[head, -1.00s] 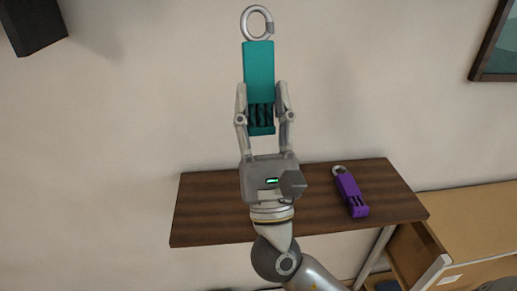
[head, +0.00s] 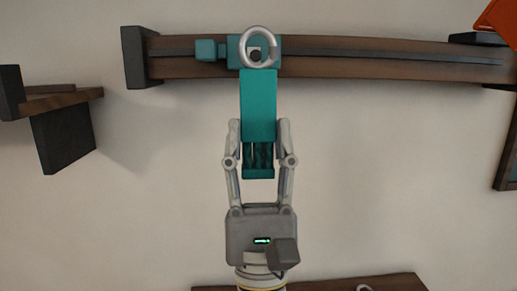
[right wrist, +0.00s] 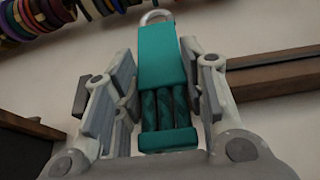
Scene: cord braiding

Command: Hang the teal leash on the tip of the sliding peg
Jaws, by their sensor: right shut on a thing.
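The teal leash (head: 258,105) is upright, with its metal ring (head: 257,30) at the top and braided cords low down. My right gripper (head: 259,126) is shut on its body from both sides. The leash also shows in the right wrist view (right wrist: 162,62), between the fingers. The sliding peg's teal block (head: 234,50) sits on a dark wooden rail (head: 400,68). My left gripper is not in view.
A dark end block (head: 139,57) closes the rail's left end. A bracketed shelf (head: 60,104) is on the wall at left, an orange object (head: 498,22) at top right. A wooden shelf (head: 320,284) lies below. Colored coils (right wrist: 55,14) show in the wrist view.

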